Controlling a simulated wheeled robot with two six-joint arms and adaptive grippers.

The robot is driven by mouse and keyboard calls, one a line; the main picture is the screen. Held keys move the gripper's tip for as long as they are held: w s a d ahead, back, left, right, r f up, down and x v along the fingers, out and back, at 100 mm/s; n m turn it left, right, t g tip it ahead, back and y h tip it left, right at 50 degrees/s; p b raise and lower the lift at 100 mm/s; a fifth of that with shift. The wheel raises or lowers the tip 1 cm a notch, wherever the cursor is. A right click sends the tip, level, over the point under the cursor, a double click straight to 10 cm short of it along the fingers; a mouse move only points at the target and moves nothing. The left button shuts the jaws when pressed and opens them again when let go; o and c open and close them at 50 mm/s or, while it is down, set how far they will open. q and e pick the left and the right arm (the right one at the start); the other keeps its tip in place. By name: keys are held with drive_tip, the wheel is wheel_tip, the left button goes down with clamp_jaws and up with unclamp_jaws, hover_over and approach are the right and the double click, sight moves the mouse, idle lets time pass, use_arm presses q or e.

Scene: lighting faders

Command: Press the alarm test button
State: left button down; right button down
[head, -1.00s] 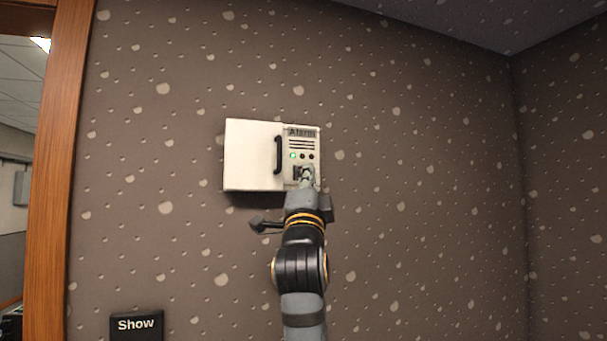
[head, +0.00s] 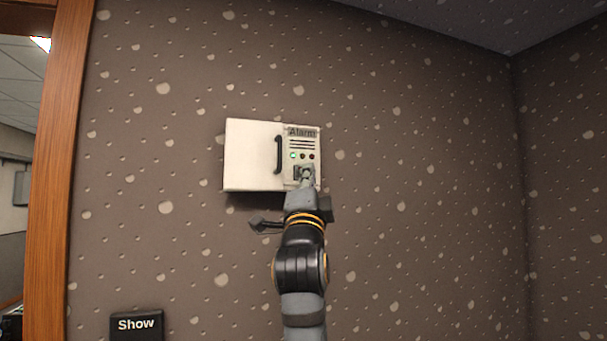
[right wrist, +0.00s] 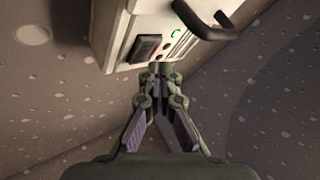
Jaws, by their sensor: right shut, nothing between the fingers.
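The white alarm box (head: 252,155) is fixed to the wall, with an "Alarm" label, a black handle and small lights, one lit green. Its dark button (head: 297,172) is low on the right-hand panel, partly hidden by my right gripper (head: 307,171). In the right wrist view the box (right wrist: 118,28) is above, and the dark rectangular button (right wrist: 146,48) shows just above and left of my right gripper's tips (right wrist: 160,72). That gripper is shut and empty, its tips close to the panel; I cannot tell whether they touch it. My left gripper is not in view.
A black "Show" sign (head: 136,325) is on the wall at the lower left. A wooden door frame (head: 58,170) stands at the left edge, with another room beyond. The patterned wall right of the box is clear.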

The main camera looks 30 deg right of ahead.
drive_tip(key=shift+w, duration=0.15)
drive_tip(key=shift+w+d, duration=0.1)
drive_tip(key=shift+w, duration=0.15)
drive_tip(key=shift+w+b, duration=0.3)
drive_tip(key=shift+b, duration=0.05)
idle(0.8)
drive_tip(key=shift+s+b, duration=0.4)
drive_tip(key=shift+s, duration=0.25)
drive_tip(key=shift+s, duration=0.1)
